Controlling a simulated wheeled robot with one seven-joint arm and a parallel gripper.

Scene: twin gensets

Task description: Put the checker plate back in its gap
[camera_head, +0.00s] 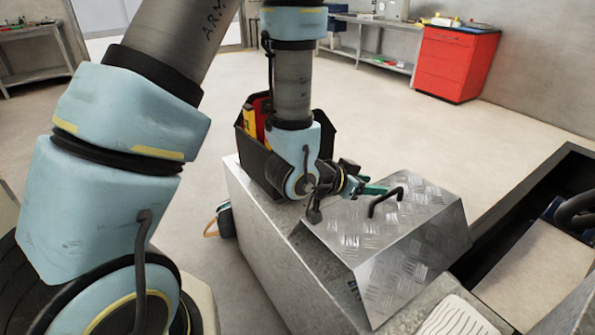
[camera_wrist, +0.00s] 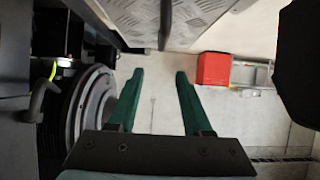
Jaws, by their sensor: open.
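The checker plate (camera_head: 411,231), a bent silver tread-pattern sheet with a black bar handle (camera_head: 384,199), rests tilted on the grey plinth (camera_head: 290,262) in the head view. Its tread surface also fills the top of the wrist view (camera_wrist: 165,15). My gripper (camera_head: 376,189) is just left of the handle, with its green fingers near the plate's upper edge. In the wrist view my gripper (camera_wrist: 159,72) is open with nothing between the fingers. I cannot make out the gap; the plate may cover it.
A black bin (camera_head: 322,140) with red and yellow items stands on the plinth behind my wrist. A dark-walled bay (camera_head: 530,190) with a black hose lies right of the plate. A white ribbed pad (camera_head: 455,318) is in front. A red cabinet (camera_head: 456,62) stands far back; the floor between is clear.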

